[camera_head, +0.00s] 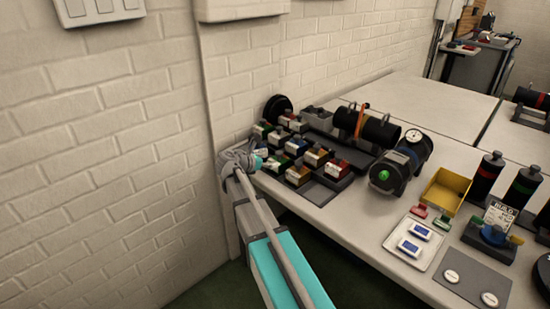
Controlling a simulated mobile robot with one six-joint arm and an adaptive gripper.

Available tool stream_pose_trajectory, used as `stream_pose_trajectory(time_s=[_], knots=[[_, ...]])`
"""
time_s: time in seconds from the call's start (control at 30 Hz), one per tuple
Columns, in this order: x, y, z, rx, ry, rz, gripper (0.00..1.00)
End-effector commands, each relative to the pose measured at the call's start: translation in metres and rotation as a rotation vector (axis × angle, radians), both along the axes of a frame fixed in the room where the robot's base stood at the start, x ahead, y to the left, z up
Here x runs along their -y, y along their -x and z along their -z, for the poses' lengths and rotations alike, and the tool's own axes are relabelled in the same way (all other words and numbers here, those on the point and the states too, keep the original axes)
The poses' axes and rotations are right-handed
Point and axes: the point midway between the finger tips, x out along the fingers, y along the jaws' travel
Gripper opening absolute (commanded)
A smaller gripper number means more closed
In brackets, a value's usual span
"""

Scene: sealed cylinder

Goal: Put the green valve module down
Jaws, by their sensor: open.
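My gripper (250,158) is at the left end of the long table, low beside the front left edge of a group of small modules. It is open, but its fingers are small and partly hidden by the wrist. Several dark modules with white labels and coloured parts stand in rows beside it. A green module (279,158) is just right of the gripper, and another green one (262,128) stands farther back. I cannot tell which is the task's valve module, or whether the gripper touches one.
Red (337,168) and yellow modules (298,174) stand close by. A black cylinder with an orange band (366,126), a cylinder with a gauge (400,162) and a yellow bin (445,190) are to the right. A white brick wall (100,150) borders the left.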

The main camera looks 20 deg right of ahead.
Motion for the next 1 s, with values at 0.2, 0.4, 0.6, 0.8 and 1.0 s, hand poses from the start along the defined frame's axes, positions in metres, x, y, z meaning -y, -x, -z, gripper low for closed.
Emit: stream_pose_trajectory(time_s=[0.2, 0.4, 0.6, 0.8, 1.0], knots=[[-0.033, 0.013, -0.018, 0.000, 0.001, -0.002, 1.00], [-0.055, 0.020, -0.026, -0.001, 0.000, -0.001, 1.00], [-0.065, 0.024, -0.030, -0.001, 0.000, 0.000, 1.00], [-0.066, 0.024, -0.029, 0.000, 0.000, 0.001, 1.00], [-0.066, 0.024, -0.029, 0.000, 0.000, 0.000, 1.00]])
